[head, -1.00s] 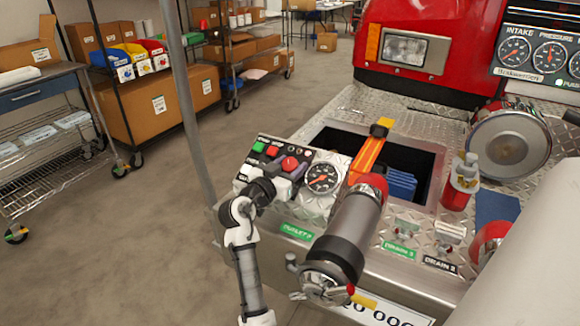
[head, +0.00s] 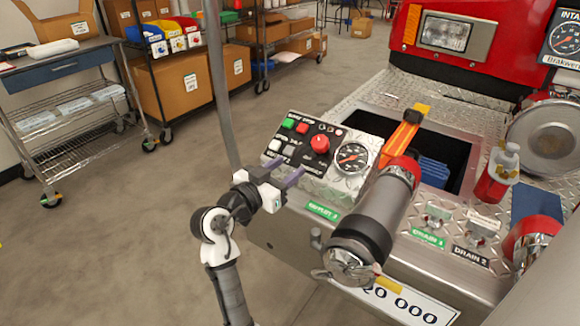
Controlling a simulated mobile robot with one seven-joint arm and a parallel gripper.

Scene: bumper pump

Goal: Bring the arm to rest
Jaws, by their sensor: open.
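My gripper (head: 283,177) is in the head view, left of centre, at the end of my white and black arm. Its jaws are open, the two fingers are spread, and nothing shows between them. It is in front of the lower edge of the control panel (head: 312,142), which carries green, red and white buttons and a large red knob (head: 319,145). Whether a finger touches the panel edge is hard to tell. The round gauge (head: 351,158) sits right of the panel, apart from my gripper.
A grey pipe outlet (head: 377,220) with a red collar juts out right of my gripper. A thin grey post (head: 217,90) stands behind my arm. An open compartment (head: 455,140) holds something blue. The floor (head: 120,250) to the left is clear; a cart (head: 75,100) stands beyond.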

